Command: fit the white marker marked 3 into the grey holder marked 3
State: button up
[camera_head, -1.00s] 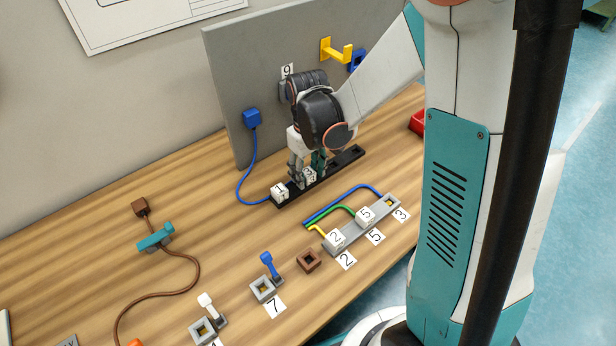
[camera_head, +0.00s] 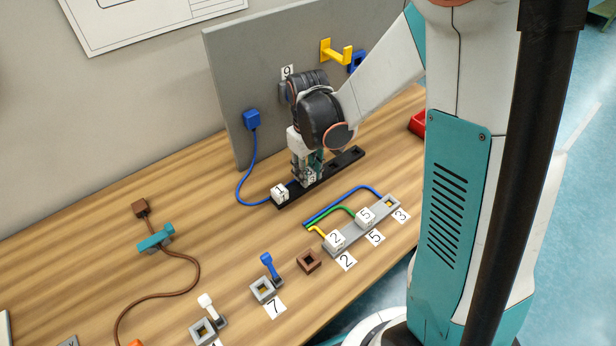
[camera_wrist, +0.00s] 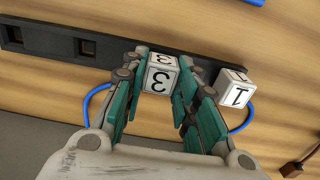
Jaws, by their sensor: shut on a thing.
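The white marker marked 3 (camera_wrist: 161,75) is a small cube between my gripper's fingers in the wrist view. My gripper (camera_head: 309,178) is shut on it over the black rail (camera_head: 340,168), at the rail's middle. The marker looks seated in or just at the rail; its underside is hidden. In the head view the fingers cover most of it. The grey holder (camera_head: 379,211) marked 3 is the far right end of the grey strip, with an empty square socket (camera_head: 391,203) beside the 3 label (camera_head: 401,215).
White marker 1 (camera_head: 280,191) stands at the rail's left end, close to my gripper. Markers 2 (camera_head: 336,239) and 5 (camera_head: 365,216) sit in the grey strip. Blue, green and yellow lines lie behind the strip. A grey panel (camera_head: 225,90) stands behind the rail.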

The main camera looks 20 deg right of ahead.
jog(key=shift+r, duration=0.25)
jog(key=shift+r+p, duration=1.9)
jog(key=shift+r, duration=0.6)
